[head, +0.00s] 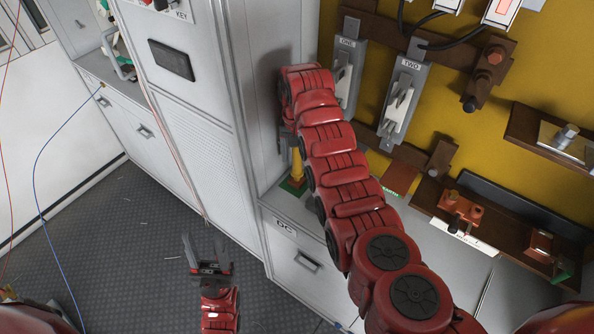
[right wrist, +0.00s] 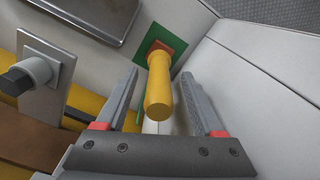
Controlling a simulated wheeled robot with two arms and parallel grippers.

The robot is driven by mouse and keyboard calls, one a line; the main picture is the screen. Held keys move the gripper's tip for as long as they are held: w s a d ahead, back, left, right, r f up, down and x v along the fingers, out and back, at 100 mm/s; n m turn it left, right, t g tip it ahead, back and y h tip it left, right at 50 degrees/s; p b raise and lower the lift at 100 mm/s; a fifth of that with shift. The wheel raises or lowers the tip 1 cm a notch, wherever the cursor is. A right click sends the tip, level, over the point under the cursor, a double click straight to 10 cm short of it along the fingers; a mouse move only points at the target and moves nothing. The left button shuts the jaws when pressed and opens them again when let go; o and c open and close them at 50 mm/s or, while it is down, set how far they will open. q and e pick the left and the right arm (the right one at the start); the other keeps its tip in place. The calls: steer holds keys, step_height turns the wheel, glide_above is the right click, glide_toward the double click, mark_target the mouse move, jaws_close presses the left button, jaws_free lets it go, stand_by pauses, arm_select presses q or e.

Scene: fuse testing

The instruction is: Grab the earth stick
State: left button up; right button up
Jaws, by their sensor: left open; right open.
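The earth stick shows in the right wrist view as a yellow cylindrical handle (right wrist: 158,88) on a brown and green base (right wrist: 155,50). In the head view the yellow stick (head: 297,165) stands upright in the corner beside the white cabinet, partly hidden by my right arm. My right gripper (right wrist: 163,76) is open, with one finger on each side of the yellow handle and visible gaps between. In the head view it is mostly hidden behind my arm. My left gripper (head: 207,248) is open and empty above the dark floor.
Switches labelled ONE (head: 346,75) and TWO (head: 404,95) are on the yellow panel near my right arm. A white cabinet (head: 190,110) stands to the left. A brown shelf (head: 500,240) with metal fittings is at the right. The dark floor (head: 120,240) is mostly clear.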

mark_target(297, 163)
steer(key=shift+w+f+p, duration=0.1)
steer(key=shift+f+p, duration=0.45)
steer(key=shift+f, duration=1.3)
jaws_close()
